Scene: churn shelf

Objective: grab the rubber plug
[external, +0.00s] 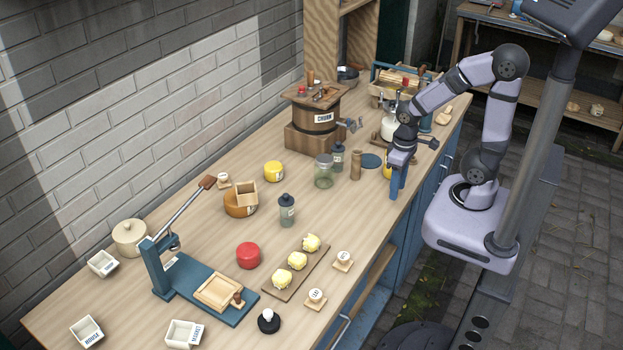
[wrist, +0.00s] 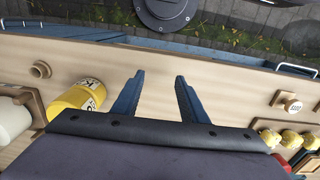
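No object is clearly recognisable as the rubber plug. A small black round piece with a white top (external: 268,321) stands at the table's front edge in the external view, but I cannot tell its material. A small red piece (external: 302,90) lies on the churn lid and is also too small to identify. My gripper (external: 396,182) points down near the table's right edge, beside a yellow jar (wrist: 77,102). In the wrist view its two blue fingers (wrist: 160,78) are apart with nothing between them.
The wooden churn (external: 317,124) stands at the back centre, with a glass jar (external: 324,171) before it. A tan knob-shaped piece (wrist: 40,70) is near the edge. A board of yellow pats (external: 292,269) and a blue press (external: 205,292) occupy the front. Bare table lies beneath my gripper.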

